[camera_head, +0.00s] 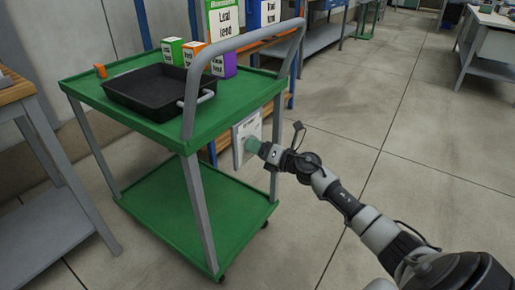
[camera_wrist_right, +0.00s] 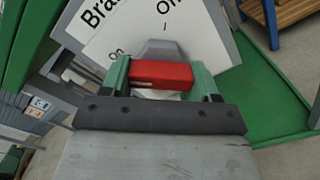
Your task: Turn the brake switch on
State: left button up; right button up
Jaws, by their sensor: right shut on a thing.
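The brake switch panel (camera_head: 240,158) is a white plate on the right side of the green cart (camera_head: 75,85). In the right wrist view the panel (camera_wrist_right: 207,30) shows the cut-off word "Bra", an "On" label at left and a partly cut-off label starting with "O" at top. The switch has a red handle (camera_wrist_right: 160,76) in front of a grey part. My right gripper (camera_head: 252,146) reaches the panel from the right. Its green fingers (camera_wrist_right: 160,80) are shut on the red handle, one on each side. My gripper hides the handle in the head view. My left gripper is not in view.
A black tray (camera_head: 150,108) and several small boxes (camera_head: 222,64) stand on the cart's top. A grey handrail (camera_head: 243,39) arches over its right end. A wooden-topped table (camera_head: 15,92) stands at left, shelving behind. The floor (camera_head: 410,120) at right is clear.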

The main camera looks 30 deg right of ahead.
jog(key=o, duration=0.9)
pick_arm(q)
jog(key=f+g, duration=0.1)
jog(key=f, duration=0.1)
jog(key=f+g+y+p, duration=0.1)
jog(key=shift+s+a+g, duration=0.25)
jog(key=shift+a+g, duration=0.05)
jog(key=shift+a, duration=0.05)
pick_arm(e)
jog(key=v, duration=1)
jog(key=shift+s+d+f, duration=0.1)
jog(key=shift+s+d, duration=0.05)
jog(key=shift+s, duration=0.25)
